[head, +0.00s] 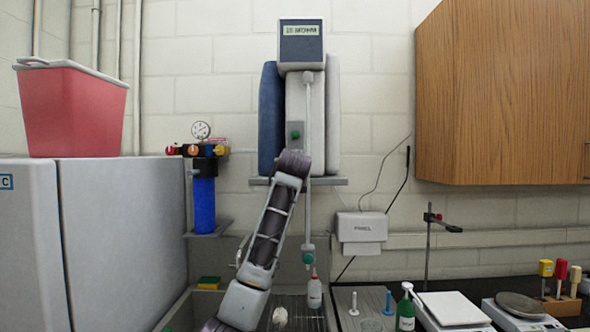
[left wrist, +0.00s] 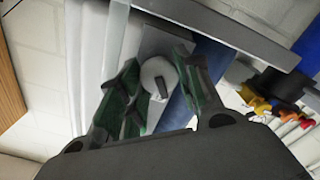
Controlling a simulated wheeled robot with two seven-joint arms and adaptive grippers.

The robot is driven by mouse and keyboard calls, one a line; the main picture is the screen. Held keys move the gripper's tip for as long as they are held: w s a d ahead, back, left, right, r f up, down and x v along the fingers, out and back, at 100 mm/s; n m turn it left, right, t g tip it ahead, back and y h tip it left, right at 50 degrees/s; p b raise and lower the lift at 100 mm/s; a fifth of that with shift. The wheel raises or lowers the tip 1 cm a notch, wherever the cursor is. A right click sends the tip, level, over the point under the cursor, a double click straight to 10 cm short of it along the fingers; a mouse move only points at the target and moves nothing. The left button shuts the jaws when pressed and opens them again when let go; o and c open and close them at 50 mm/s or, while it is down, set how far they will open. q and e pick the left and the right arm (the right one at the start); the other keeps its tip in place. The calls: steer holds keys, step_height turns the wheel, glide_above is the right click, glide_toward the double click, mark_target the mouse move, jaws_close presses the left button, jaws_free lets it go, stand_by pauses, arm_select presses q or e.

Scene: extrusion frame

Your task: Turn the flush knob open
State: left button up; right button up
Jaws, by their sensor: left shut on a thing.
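The flush knob (left wrist: 156,71) is a round pale disc with a dark slot or ridge, on a grey plate (left wrist: 165,42) in the left wrist view. My left gripper (left wrist: 159,88) has its green-padded fingers on either side of the knob and is shut on it. In the head view my left arm reaches up to the wall-mounted water unit (head: 318,110), and its dark wrist end covers the knob area. A small green spot (head: 295,134) shows on a grey plate just above the wrist. My right gripper is in neither view.
A shelf (head: 334,181) lies under the unit. A blue filter with gauge and coloured knobs (head: 204,195) is at left. A thin tube (head: 308,215) hangs just right of my arm. A sink with a bottle (head: 314,292) is below.

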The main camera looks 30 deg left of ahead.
arm_select(q)
steer(key=shift+f+n, duration=0.2)
steer(key=shift+n, duration=5.1)
steer(key=o, duration=1)
steer(key=shift+a, duration=0.1)
steer(key=shift+s, duration=0.1)
steer(key=shift+v, duration=6)
